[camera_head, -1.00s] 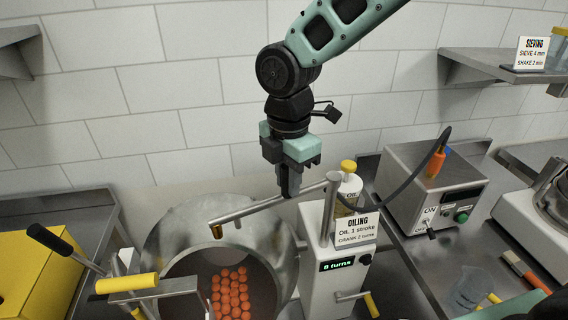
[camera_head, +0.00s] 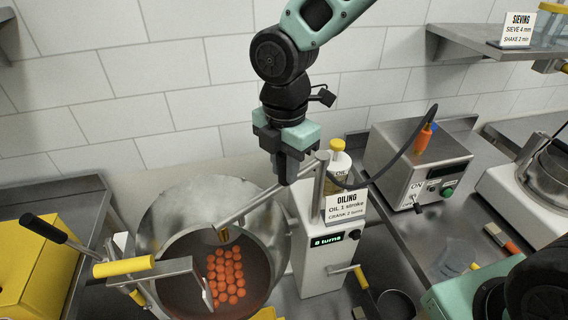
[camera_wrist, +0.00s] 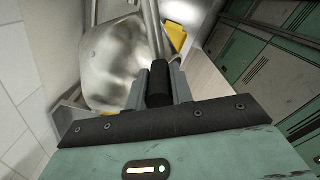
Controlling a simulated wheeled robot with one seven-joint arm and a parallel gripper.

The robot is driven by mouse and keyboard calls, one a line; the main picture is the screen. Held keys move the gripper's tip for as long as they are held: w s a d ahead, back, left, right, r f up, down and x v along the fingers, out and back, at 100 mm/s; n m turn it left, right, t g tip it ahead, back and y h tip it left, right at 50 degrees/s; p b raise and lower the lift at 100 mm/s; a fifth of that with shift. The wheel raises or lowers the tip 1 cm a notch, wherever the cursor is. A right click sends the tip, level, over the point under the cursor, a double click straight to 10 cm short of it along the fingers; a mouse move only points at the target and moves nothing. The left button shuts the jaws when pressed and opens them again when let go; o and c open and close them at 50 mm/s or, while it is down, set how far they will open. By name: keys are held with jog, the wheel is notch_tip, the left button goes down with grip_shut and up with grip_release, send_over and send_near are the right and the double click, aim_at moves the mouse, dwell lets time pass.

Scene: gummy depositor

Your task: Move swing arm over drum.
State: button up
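The swing arm (camera_head: 250,208) is a grey metal tube running left and downward from a post (camera_head: 320,187) on the white oiling unit (camera_head: 318,266). Its brass-coloured nozzle (camera_head: 223,236) is at the upper part of the drum mouth. The metal drum (camera_head: 168,215) is open toward me, with several orange gummies (camera_head: 226,275) inside. My gripper (camera_head: 286,172) is at the swing arm near the post. In the wrist view its fingers (camera_wrist: 159,88) close on both sides of a black grip in line with the tube; the tube continues away toward the drum (camera_wrist: 112,62).
An oil bottle (camera_head: 338,162) and the oiling sign (camera_head: 345,207) stand close right of my gripper. A grey control box (camera_head: 400,160) with a cable is farther right.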

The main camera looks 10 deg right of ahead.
jog(key=o, duration=0.4)
jog(key=shift+d, duration=0.15)
jog(key=shift+r, duration=0.15)
notch_tip(320, 180, up, 17)
jog(key=b, duration=0.3)
